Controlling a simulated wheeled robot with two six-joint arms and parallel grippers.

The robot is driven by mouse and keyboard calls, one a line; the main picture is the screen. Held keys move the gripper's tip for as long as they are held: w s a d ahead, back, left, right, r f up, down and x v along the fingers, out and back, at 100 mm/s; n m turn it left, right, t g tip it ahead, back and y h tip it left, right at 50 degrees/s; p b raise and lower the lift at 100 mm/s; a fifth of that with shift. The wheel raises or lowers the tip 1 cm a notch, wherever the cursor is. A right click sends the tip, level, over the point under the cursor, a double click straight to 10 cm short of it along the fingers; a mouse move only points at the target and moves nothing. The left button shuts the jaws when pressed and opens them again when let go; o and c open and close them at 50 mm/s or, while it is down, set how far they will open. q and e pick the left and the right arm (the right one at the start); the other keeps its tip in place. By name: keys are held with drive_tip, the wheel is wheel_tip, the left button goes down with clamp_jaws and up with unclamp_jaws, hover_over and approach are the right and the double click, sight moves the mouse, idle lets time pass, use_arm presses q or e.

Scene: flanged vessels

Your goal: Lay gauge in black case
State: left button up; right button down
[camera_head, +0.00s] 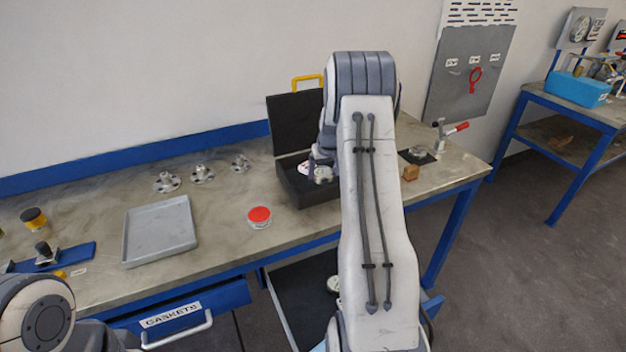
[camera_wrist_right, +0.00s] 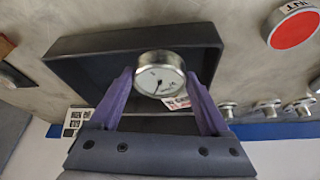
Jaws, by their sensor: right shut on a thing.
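The gauge (camera_wrist_right: 160,74), round with a white dial and metal rim, is between the purple fingers of my right gripper (camera_wrist_right: 162,88), which is shut on it. In the head view the gauge (camera_head: 322,174) shows over the open black case (camera_head: 296,188), partly behind my right arm. In the right wrist view the case (camera_wrist_right: 75,62) lies behind the gauge, with its dark inside facing the camera. Whether the gauge touches the case floor, I cannot tell. My left gripper is out of view.
The case's raised lid (camera_head: 295,122) stands at the back. A red-topped round tin (camera_head: 259,217), a grey tray (camera_head: 160,232) and metal flanges (camera_head: 203,174) are to the left. A wooden block (camera_head: 410,173) and a clamp (camera_head: 440,138) are to the right. An open drawer is below.

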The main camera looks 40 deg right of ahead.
drive_tip(key=p, duration=0.2)
hover_over(308, 187)
drive_tip(key=s, duration=0.2)
drive_tip(key=f, duration=0.4)
drive_tip(key=shift+w+a, duration=0.25)
wheel_tip(308, 187, down, 4)
drive_tip(key=shift+w+r+p, duration=0.1)
drive_tip(key=shift+r+p, duration=0.05)
drive_tip(key=shift+p, duration=0.7)
drive_tip(key=shift+f, duration=0.25)
drive_tip(key=shift+f, duration=0.1)
drive_tip(key=shift+f, duration=0.15)
unclamp_jaws()
